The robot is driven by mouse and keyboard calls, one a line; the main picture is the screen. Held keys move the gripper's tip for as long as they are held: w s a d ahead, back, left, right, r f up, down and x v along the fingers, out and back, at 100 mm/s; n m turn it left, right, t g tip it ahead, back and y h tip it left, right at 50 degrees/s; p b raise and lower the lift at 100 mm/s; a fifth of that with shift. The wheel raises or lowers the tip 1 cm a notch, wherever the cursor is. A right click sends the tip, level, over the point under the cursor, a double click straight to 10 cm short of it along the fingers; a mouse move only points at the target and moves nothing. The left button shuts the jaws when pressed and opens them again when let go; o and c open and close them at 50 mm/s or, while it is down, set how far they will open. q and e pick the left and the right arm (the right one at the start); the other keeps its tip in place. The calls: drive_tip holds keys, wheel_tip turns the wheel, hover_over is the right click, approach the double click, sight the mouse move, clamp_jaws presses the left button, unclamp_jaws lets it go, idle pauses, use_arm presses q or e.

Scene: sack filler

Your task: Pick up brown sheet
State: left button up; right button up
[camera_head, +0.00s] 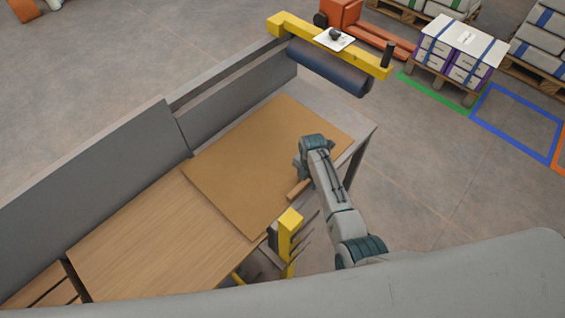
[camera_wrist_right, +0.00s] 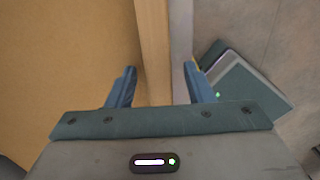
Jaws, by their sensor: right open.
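The brown sheet (camera_head: 255,160) lies flat on the table in the head view. It fills the left side of the right wrist view (camera_wrist_right: 60,70). My right gripper (camera_head: 300,176) is at the sheet's near right edge. In the wrist view its two blue fingers (camera_wrist_right: 160,86) are apart, the left one over the sheet and the right one past its edge. A narrow wooden strip (camera_wrist_right: 153,45) shows between them. I cannot tell whether the fingers touch anything. My left gripper is not in view.
A light wooden board (camera_head: 140,235) adjoins the sheet at left. A grey wall panel (camera_head: 90,185) runs behind. A yellow frame (camera_head: 280,25) with a dark roller (camera_head: 330,68) stands at the far end. A yellow post (camera_head: 290,235) stands close to my right arm.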

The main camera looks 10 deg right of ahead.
clamp_jaws()
drive_tip(key=shift+r, duration=0.1)
drive_tip(key=shift+r, duration=0.1)
